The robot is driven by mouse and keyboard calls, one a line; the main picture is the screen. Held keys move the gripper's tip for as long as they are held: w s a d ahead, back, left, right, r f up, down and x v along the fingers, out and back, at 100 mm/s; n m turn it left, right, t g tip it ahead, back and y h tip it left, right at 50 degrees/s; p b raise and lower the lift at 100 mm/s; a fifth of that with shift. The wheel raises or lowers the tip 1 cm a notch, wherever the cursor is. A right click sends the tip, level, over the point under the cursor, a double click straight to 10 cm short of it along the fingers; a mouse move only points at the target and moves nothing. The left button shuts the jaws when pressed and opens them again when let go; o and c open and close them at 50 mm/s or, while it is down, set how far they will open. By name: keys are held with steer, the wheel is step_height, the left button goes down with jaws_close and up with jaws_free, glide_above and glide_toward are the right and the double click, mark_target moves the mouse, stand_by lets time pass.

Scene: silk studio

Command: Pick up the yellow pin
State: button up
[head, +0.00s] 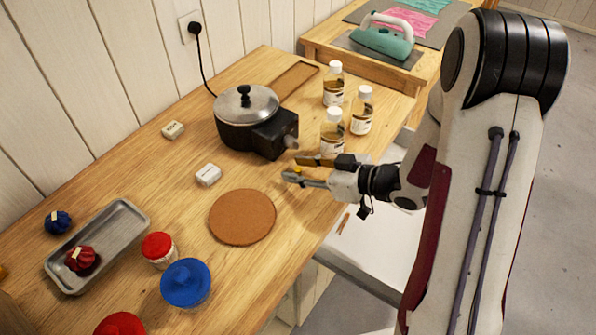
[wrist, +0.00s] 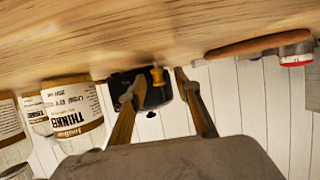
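The yellow pin (wrist: 157,77) is a small knob-like piece in the gap between my fingers in the wrist view, which shows the table upside down. In the head view the pin (head: 297,171) is a tiny yellow spot at the fingers, mostly hidden by them. My gripper (head: 302,170) is low over the table's right side, beyond the round cork mat. My gripper (wrist: 157,88) is open, its two fingers spread with visible space on each side of the pin. Whether the pin touches the table is hard to tell.
A black heater with a lidded pot (head: 247,108) stands behind the gripper. Several thinner bottles (head: 333,130) stand close by. The table's right edge is close.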

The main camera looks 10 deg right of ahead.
steer(key=shift+w+a+f, duration=0.15)
steer(key=shift+w+a, duration=0.05)
steer(key=shift+w, duration=0.05)
stand_by(0.4)
steer(key=c, duration=0.9)
